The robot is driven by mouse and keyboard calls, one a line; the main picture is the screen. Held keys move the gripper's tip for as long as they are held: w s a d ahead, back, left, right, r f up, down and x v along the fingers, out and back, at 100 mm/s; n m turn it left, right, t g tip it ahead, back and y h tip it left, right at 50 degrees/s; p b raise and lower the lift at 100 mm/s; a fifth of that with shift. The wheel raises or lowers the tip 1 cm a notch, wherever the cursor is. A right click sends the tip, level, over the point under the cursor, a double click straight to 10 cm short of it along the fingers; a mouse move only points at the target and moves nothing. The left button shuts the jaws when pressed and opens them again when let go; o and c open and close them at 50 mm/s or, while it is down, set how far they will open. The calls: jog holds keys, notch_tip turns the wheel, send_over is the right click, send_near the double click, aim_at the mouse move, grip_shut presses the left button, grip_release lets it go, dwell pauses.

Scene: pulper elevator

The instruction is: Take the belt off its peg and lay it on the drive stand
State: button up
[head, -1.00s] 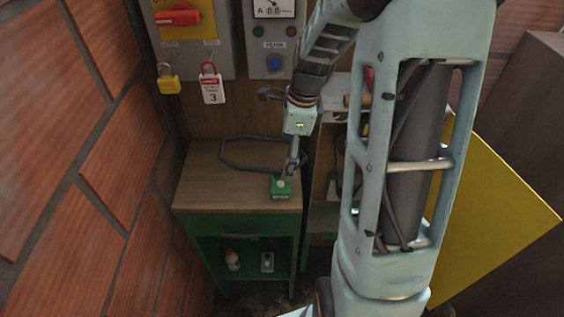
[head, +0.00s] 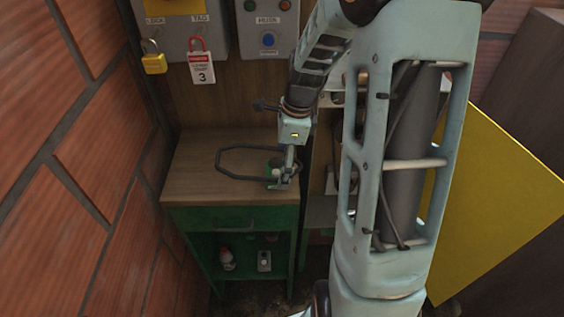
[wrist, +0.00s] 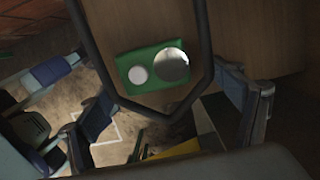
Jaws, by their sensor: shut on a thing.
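The belt (head: 218,160) is a dark angular loop over the wooden bench top in the head view. In the wrist view its dark band (wrist: 92,58) runs down both sides and comes to a blunt point between the fingers. My gripper (head: 284,183) is shut on the near right end of the belt; its fingers (wrist: 172,110) show at both sides in the wrist view. The drive stand (wrist: 128,62) is a green block with a white disc and a larger silver disc. It shows inside the loop. I cannot tell whether the belt touches it. My gripper partly hides the stand (head: 271,163) in the head view.
The bench top (head: 195,170) is clear left of the belt. Control boxes (head: 268,40) with a yellow padlock (head: 153,62) and a red tag hang behind. A brick wall (head: 60,150) closes the left side. A yellow panel (head: 490,200) stands at right.

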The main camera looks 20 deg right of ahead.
jog(key=shift+f, duration=0.1)
jog(key=o, duration=1.1)
jog(key=r, duration=0.4)
jog(key=d+r, duration=0.1)
jog(key=r, duration=0.3)
jog(key=d+r, duration=0.1)
jog(key=r, duration=0.3)
jog(key=shift+s, duration=0.3)
jog(key=shift+a+f, duration=0.1)
